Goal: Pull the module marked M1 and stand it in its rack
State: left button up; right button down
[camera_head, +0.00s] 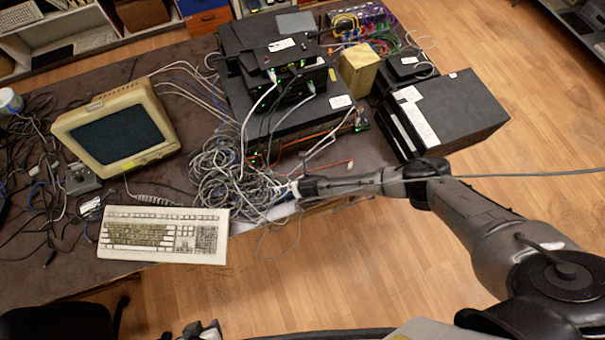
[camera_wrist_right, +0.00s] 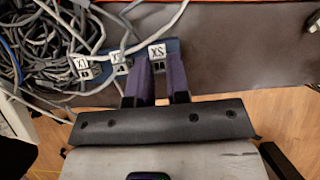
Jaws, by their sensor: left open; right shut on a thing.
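In the right wrist view my right gripper (camera_wrist_right: 160,70) has its two purple fingers shut on a small labelled module (camera_wrist_right: 157,50), whose tag looks like X2 or XS. Two more pieces with white tags, a middle one (camera_wrist_right: 119,58) and a left one (camera_wrist_right: 80,64), sit beside it along a blue strip. No tag clearly reads M1. In the head view my right gripper (camera_head: 294,188) is at the table's front edge, by the cable tangle; its fingertips are small there. My left gripper (camera_head: 203,328) is open and empty at the bottom edge, partly cut off. I cannot make out a rack for certain.
A heap of grey cables (camera_head: 228,172) lies left of the right gripper. A keyboard (camera_head: 163,234) and a monitor (camera_head: 117,128) are further left. Stacked black network boxes (camera_head: 297,115) stand behind, and a large black case (camera_head: 455,110) to the right. Open floor lies in front.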

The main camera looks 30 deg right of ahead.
jog(key=shift+f, duration=0.3)
jog(key=shift+f+b, duration=0.35)
jog(key=shift+b, duration=0.1)
jog(key=c, duration=1)
grip_release()
jog(key=shift+r, duration=0.1)
jog(key=shift+s+r, duration=0.1)
jog(key=shift+r, duration=0.15)
jog(key=p+v, duration=0.2)
jog(key=v, duration=1.1)
jog(key=shift+r, duration=0.1)
